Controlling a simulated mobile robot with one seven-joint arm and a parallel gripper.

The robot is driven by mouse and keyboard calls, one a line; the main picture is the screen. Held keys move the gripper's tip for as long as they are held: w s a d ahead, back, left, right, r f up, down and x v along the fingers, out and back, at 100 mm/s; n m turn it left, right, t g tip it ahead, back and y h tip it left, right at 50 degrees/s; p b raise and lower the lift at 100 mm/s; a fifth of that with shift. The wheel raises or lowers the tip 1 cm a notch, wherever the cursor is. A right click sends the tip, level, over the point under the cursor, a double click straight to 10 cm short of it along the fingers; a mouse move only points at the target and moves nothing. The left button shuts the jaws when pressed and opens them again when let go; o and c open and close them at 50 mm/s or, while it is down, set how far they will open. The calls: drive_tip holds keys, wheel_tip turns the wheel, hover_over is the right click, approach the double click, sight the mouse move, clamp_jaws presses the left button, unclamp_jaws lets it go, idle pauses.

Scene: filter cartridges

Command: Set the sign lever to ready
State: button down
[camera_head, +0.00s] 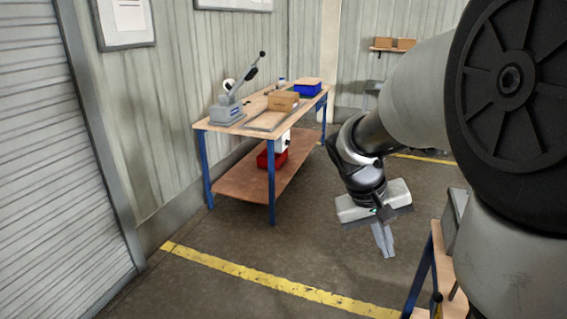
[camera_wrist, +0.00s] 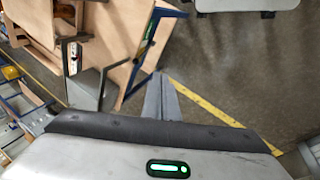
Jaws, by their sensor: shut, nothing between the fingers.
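A grey device (camera_head: 227,113) stands on the left end of a workbench in the head view. Its lever arm (camera_head: 245,81) slants up to the right and ends in a dark knob. I cannot tell whether this is the sign lever; no sign or ready mark can be made out. My gripper (camera_head: 387,252) points down over the open floor, right of the bench and well apart from it. Its two fingers are together and hold nothing. They also show in the wrist view (camera_wrist: 160,80), pointing away over the floor.
The workbench (camera_head: 225,178) has blue legs and a lower shelf with a red bin (camera_head: 271,158). A cardboard box (camera_head: 284,101) and a blue bin (camera_head: 307,90) stand on top. Another bench (camera_head: 436,262) is close at lower right. Floor with a yellow line (camera_head: 270,283) is clear.

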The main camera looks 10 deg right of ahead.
drive_tip(key=w+d+f+n+h+b, duration=0.1)
drive_tip(key=w+d+f+h+b, duration=0.2)
drive_tip(key=f, duration=0.9)
drive_tip(key=w+d+f+n+h+b, duration=0.2)
drive_tip(key=w+d+f+h+b, duration=0.2)
drive_tip(key=w+d+f, duration=0.3)
drive_tip(key=w+d+f+n+h+b, duration=0.1)
drive_tip(key=w+d+f+h+b, duration=0.3)
drive_tip(key=f, duration=1.2)
drive_tip(key=w+d+h, duration=0.1)
drive_tip(key=d, duration=0.3)
drive_tip(key=shift+w+d+f, duration=0.15)
drive_tip(key=shift+d+f, duration=0.2)
drive_tip(key=shift+d, duration=0.05)
drive_tip(key=shift+b, duration=0.3)
drive_tip(key=d, duration=0.3)
drive_tip(key=d+b, duration=0.1)
drive_tip(key=d, duration=0.2)
drive_tip(key=d+f, duration=0.1)
drive_tip(key=d, duration=0.2)
drive_tip(key=shift+s+d, duration=0.35)
drive_tip(key=shift+d, duration=0.05)
drive_tip(key=shift+s+a+r, duration=0.2)
drive_tip(key=shift+s+a, duration=0.05)
drive_tip(key=shift+s, duration=0.5)
drive_tip(key=shift+s+a+r, duration=0.15)
drive_tip(key=shift+s+a, duration=0.1)
drive_tip(key=shift+s, duration=0.5)
drive_tip(key=shift+s+a, duration=0.1)
